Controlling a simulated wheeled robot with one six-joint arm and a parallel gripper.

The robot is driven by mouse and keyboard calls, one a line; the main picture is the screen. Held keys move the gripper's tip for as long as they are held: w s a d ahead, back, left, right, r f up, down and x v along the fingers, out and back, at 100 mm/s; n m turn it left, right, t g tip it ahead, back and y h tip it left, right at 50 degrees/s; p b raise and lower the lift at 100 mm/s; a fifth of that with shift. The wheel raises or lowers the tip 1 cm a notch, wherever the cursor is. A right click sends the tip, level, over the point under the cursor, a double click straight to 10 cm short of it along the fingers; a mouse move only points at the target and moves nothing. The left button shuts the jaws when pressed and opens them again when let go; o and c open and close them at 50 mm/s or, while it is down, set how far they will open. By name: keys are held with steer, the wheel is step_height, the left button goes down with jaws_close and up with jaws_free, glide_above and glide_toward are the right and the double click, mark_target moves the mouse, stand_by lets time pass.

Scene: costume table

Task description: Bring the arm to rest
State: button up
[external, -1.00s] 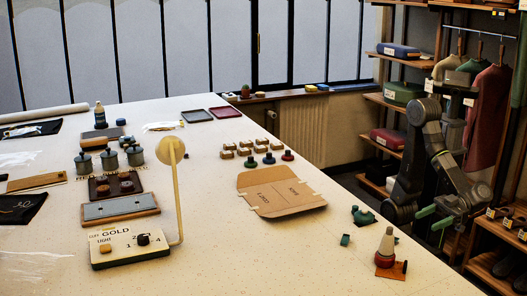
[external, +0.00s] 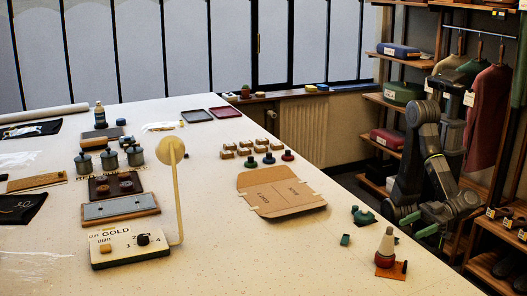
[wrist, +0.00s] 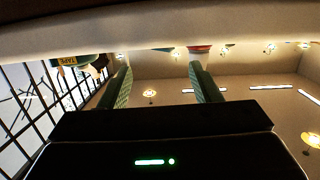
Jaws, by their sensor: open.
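My arm is folded at the right of the external view, beside the table's right edge. My gripper (external: 418,224) has green fingers that point left, toward the table, and are spread apart. In the wrist view my gripper (wrist: 160,78) shows its two fingers wide apart with nothing between them. The white-topped table (external: 330,262) lies left of the gripper.
A green piece (external: 363,215) and a cardboard sheet (external: 282,192) lie on the table. A sign reading GOLD (external: 128,244) stands at the front left. Shelves with boxes (external: 402,93) and hanging garments (external: 488,110) are behind and right of my arm. The wrist view shows ceiling lamps (wrist: 150,94).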

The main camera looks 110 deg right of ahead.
mark_target(399, 234)
steer(key=w, duration=0.3)
steer(key=w+f, duration=0.1)
steer(key=w, duration=0.1)
steer(key=shift+w+d, duration=0.15)
steer(key=shift+w, duration=0.1)
steer(key=shift+w+f+b, duration=0.15)
steer(key=shift+w+b, duration=0.1)
steer(key=shift+b, duration=0.15)
steer(key=shift+s+r+p, duration=0.1)
steer(key=shift+r+p, duration=0.15)
steer(key=shift+p, duration=0.05)
steer(key=s+r, duration=0.2)
steer(key=s, duration=1)
steer(key=w, duration=0.4)
steer(key=w+f, duration=0.1)
steer(key=w, duration=0.3)
steer(key=w+f, duration=0.1)
steer(key=w, duration=0.3)
steer(key=shift+w+f, duration=0.1)
step_height(399, 234, up, 20)
steer(key=p, duration=0.2)
steer(key=w+d+r+p, duration=0.2)
steer(key=w+d, duration=0.2)
steer(key=w, duration=0.7)
steer(key=w+d+r+h+p, duration=0.1)
steer(key=w+d, duration=0.3)
steer(key=w, duration=0.7)
steer(key=shift+r+m+p, duration=0.4)
steer(key=shift+r+p, duration=0.05)
steer(key=shift+p, duration=0.2)
